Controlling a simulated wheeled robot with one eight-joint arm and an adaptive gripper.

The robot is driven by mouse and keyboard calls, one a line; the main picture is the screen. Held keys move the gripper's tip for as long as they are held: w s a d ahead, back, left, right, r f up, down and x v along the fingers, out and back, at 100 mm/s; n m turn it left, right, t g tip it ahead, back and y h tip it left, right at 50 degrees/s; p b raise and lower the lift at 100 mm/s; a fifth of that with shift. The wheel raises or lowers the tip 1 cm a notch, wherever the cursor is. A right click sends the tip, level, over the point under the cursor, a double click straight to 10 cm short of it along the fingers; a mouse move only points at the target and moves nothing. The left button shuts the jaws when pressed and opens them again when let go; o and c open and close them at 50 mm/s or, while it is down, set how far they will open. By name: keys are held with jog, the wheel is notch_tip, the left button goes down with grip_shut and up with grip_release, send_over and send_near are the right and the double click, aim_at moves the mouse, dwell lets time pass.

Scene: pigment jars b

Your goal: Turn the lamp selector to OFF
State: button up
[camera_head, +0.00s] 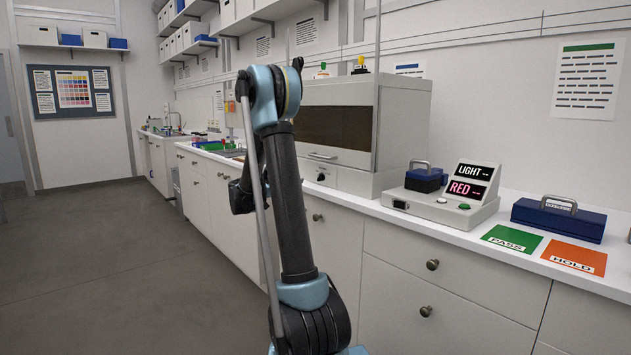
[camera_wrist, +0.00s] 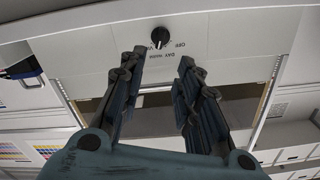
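The lamp selector is a small dark round knob (camera_wrist: 160,38) on the pale front panel of the viewing cabinet. Printed labels, OFF among them, ring it upside down in the wrist view. A white mark shows on the knob's lower side in that view; which label it meets is too small to tell. The knob also shows in the head view (camera_head: 321,177), below the cabinet's dark window. My gripper (camera_wrist: 158,60) is open and empty, with its fingers apart and their tips just short of the knob in the picture.
The cabinet (camera_head: 404,125) stands on the white counter. To its right are a display box (camera_head: 440,208) reading LIGHT and RED, a green PASS card (camera_head: 511,239), an orange HOLD card (camera_head: 573,256) and a blue case (camera_head: 558,219). Drawers line the counter front; the floor at left is clear.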

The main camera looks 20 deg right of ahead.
aim_at(320, 177)
jog(key=x, duration=1.2)
jog(key=shift+w+d, duration=0.1)
jog(key=shift+d, duration=0.2)
grip_shut()
